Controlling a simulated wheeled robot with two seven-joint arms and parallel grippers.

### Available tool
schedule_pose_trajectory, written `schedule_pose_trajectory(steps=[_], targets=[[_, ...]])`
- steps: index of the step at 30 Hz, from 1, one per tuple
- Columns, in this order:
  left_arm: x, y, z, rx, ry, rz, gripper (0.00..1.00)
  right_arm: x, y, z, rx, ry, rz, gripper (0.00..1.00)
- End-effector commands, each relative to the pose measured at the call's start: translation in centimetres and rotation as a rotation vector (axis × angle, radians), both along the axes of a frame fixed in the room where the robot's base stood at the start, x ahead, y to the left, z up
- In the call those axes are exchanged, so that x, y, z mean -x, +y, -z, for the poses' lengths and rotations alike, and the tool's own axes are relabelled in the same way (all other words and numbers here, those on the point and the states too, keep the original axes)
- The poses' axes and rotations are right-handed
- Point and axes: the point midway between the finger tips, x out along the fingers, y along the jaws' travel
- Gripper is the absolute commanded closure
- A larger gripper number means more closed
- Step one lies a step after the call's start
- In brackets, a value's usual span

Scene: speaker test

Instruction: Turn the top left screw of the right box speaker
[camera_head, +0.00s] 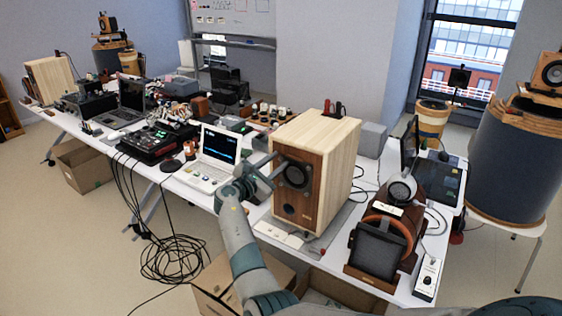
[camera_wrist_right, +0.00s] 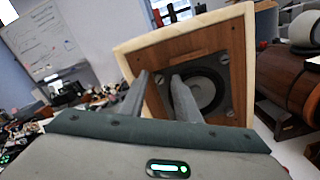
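The right box speaker (camera_head: 316,160) stands upright on the white table, with a pale wood case and a brown front. Its round driver sits in a dark square plate with screws at the corners. My right gripper (camera_head: 274,166) is in front of the plate's left side, fingers pointing at it. In the right wrist view the fingers (camera_wrist_right: 160,78) are apart, and the top left screw (camera_wrist_right: 158,83) shows between their tips; I cannot tell whether they touch the plate. The speaker's front (camera_wrist_right: 200,45) fills the middle there. My left gripper is not in view.
A white laptop-like device (camera_head: 213,158) stands just left of my right gripper. A brown device with a dark front screen (camera_head: 377,250) and headphones (camera_head: 400,190) are right of the speaker. Black cables (camera_head: 170,255) lie coiled on the floor beside cardboard boxes (camera_head: 215,283).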

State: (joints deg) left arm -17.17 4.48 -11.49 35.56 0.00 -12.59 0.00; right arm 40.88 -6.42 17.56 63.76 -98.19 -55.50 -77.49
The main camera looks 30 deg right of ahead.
Motion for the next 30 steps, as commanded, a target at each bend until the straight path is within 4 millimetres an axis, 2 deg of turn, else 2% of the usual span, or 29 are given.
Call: schedule_pose_trajectory(steps=[8,12,23,30], targets=[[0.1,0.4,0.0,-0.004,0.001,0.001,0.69,0.0,0.0,0.0,0.0,0.0,0.0,0.7],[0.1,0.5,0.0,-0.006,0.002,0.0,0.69,0.0,0.0,0.0,0.0,0.0,0.0,1.0],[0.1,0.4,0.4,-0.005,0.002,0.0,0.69,0.0,0.0,0.1,-0.006,-0.017,0.0,1.0],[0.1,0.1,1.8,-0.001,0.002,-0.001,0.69,0.0,0.0,0.3,-0.035,-0.091,0.0,1.0]])
